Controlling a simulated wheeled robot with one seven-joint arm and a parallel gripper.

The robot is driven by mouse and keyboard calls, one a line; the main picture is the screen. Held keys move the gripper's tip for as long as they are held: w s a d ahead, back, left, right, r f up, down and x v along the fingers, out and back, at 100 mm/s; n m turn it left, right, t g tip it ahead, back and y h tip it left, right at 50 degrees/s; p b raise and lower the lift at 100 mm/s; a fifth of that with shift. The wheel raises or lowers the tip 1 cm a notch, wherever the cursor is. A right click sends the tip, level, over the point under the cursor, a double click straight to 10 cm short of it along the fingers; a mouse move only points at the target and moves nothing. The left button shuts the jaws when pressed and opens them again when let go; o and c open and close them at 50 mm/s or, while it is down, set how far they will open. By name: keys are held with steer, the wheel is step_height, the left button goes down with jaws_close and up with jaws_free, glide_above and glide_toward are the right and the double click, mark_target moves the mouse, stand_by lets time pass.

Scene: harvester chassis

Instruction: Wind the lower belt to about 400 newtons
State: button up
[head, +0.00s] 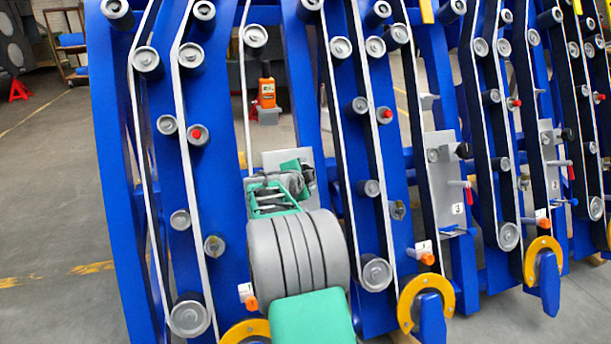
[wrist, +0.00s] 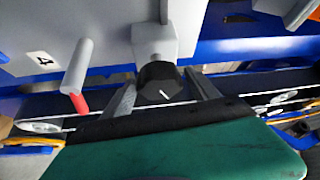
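In the wrist view, a round black knob (wrist: 160,86) with a short white index mark stands on a light grey block (wrist: 156,42) on a grey plate. My gripper's two grey fingers (wrist: 161,90) lie one on each side of the knob, close to its edge. I cannot tell whether they touch it. A black belt with pale edges (wrist: 262,106) runs across behind the knob. In the head view my gripper (head: 292,181) reaches a grey plate (head: 272,158) on the blue frame. My arm hides the knob and most of the plate there. No tension reading is visible.
A grey rod with a red tip (wrist: 76,76) stands left of the knob, beside a label (wrist: 41,59) that looks like a 4. Similar plates, one marked 3 (head: 437,185), stand to the right. Rollers and belts surround my arm. Open floor (head: 50,200) lies left.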

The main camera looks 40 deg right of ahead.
steer(key=shift+o, duration=0.4)
steer(key=shift+a+r, duration=0.1)
steer(key=shift+a, duration=0.05)
steer(key=p+v, duration=0.1)
steer(key=v, duration=0.6)
steer(key=shift+s+a+p, duration=0.2)
steer(key=shift+p, duration=0.1)
